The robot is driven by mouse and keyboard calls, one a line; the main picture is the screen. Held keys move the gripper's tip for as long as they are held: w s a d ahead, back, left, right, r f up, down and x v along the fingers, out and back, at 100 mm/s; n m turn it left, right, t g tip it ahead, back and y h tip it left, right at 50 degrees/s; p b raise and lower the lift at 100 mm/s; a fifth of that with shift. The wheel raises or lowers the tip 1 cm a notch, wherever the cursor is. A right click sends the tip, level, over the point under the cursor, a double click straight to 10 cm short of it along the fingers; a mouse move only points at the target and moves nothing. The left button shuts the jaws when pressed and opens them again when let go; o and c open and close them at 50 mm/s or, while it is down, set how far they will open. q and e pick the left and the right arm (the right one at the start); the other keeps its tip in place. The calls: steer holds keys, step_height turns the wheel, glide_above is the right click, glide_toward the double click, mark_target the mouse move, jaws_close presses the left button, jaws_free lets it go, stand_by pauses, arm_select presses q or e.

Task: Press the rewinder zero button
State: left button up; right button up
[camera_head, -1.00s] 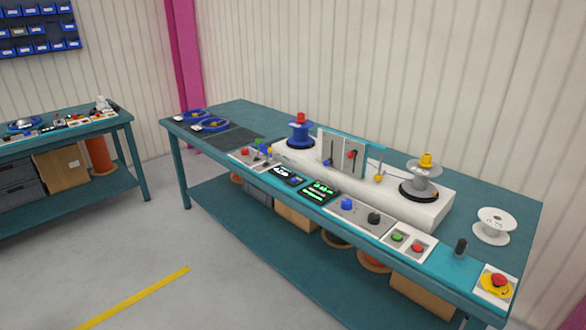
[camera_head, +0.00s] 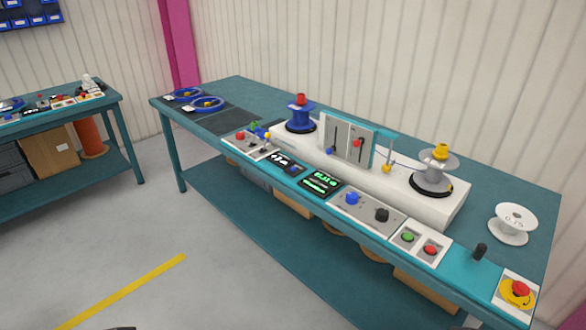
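The rewinder is a long white base (camera_head: 395,180) on the teal workbench (camera_head: 530,190). A blue reel (camera_head: 300,117) stands on its left end and a grey spool (camera_head: 434,170) with a yellow cap on its right end. Along the front edge sit a small dark counter panel (camera_head: 281,160) with white digits and a small blue button (camera_head: 293,169), and a green-lit display (camera_head: 320,183). Labels are too small to read, so I cannot tell which button is marked zero. Neither of my grippers is in view.
A second bench (camera_head: 105,104) stands left. The floor in front is clear.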

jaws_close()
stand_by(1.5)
